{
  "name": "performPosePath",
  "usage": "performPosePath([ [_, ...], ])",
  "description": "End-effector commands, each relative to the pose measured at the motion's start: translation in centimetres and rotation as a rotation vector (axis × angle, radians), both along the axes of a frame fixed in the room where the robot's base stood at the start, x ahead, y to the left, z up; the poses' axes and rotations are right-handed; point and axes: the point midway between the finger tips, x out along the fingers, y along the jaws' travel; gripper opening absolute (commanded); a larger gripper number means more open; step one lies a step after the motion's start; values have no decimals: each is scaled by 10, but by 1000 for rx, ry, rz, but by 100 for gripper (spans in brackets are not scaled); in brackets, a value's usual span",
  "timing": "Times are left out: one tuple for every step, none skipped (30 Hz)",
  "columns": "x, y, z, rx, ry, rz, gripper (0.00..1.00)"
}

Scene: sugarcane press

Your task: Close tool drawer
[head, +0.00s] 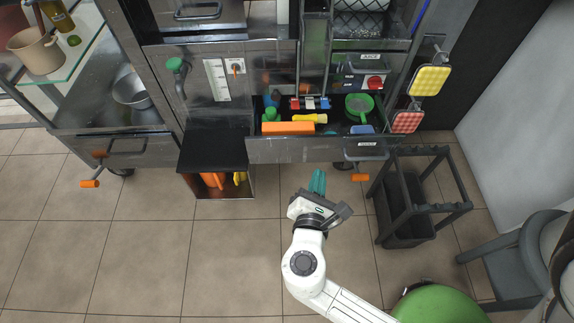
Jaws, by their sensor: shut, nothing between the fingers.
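The tool drawer (300,151) is pulled open from the steel press cabinet, its metal front panel facing me. Inside lie an orange block-like item (288,128), a yellow tool (311,118), a green strainer-like item (359,106) and other small items. A grey labelled handle (367,148) shows at the right of the drawer front. My gripper (318,182) has teal fingers, is shut and empty, and is in front of the drawer, below its front panel in the picture and apart from it.
A dark box (213,146) with orange and yellow items stands left of the drawer. A dark rack (411,215) stands to the right, with a grey chair (520,255) beyond it. A green ball shows at the bottom. The tiled floor at left and centre is clear.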

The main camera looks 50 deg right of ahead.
Motion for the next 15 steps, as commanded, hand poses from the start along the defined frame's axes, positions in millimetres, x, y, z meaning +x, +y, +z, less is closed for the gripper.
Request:
performPosePath([
  [7,13,-22,-89,62,63,0],
  [11,21,-26,-139,95,97,0],
  [17,31,-30,-200,134,140,0],
  [20,38,-33,-241,160,167,0],
  [23,44,-35,-276,183,189,0],
  [25,51,-38,-318,209,215,0],
  [27,55,-39,-341,223,231,0],
  [29,59,-40,-360,235,244,0],
  [30,62,-40,-380,246,255,0],
  [31,63,-40,-389,251,260,0],
  [33,63,-40,-395,255,264,0],
  [34,62,-40,-400,258,266,0],
  [36,61,-39,-400,258,266,0],
  [38,58,-39,-400,257,265,0],
  [41,54,-39,-400,255,263,0],
])
